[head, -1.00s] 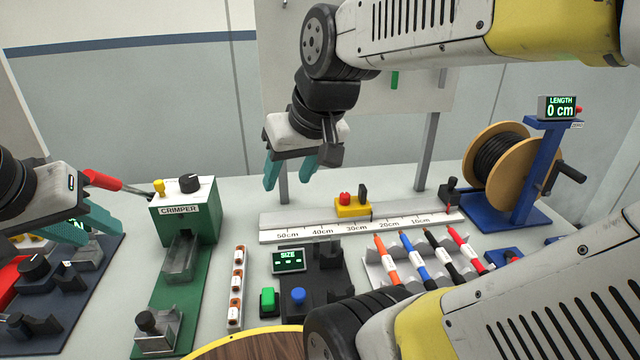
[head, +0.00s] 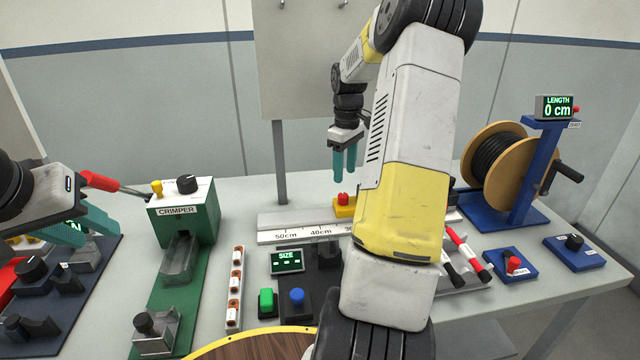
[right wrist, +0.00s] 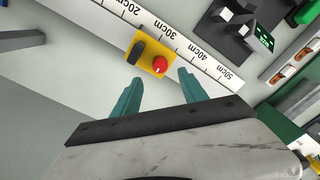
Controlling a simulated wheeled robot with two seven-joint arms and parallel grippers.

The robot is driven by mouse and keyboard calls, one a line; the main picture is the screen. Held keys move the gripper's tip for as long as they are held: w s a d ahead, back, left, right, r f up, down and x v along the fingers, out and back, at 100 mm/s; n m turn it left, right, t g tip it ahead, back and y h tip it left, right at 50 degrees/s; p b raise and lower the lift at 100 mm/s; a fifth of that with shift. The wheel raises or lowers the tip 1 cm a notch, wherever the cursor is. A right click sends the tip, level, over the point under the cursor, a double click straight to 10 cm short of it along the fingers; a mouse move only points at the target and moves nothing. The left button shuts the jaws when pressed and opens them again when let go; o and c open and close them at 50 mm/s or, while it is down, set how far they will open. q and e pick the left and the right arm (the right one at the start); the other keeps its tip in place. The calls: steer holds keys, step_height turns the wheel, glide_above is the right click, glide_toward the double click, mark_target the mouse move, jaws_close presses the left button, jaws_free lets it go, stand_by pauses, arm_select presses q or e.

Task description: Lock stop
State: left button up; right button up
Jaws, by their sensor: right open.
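The stop is a yellow block (head: 343,211) with a red knob (head: 343,198), sitting on the white measuring rail (head: 290,235). In the right wrist view, the yellow block (right wrist: 142,48) shows its red knob (right wrist: 160,65) and a dark upright lever (right wrist: 138,50) near the 30cm mark. My right gripper (head: 345,178) points down above the stop, open and empty; its fingertips (right wrist: 160,78) appear apart from the knob. My right forearm hides the rail's right part in the head view. My left gripper (head: 88,222) is open at the far left, away from the stop.
A green crimper (head: 182,215) stands left of the rail. A size display (head: 287,261) with green and blue buttons is in front. A cable spool (head: 495,165) on a blue stand is at right.

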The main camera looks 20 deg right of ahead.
mark_target(344, 194)
step_height(344, 194, down, 8)
steer(key=shift+r, duration=0.1)
steer(key=shift+c, duration=0.4)
jaws_close()
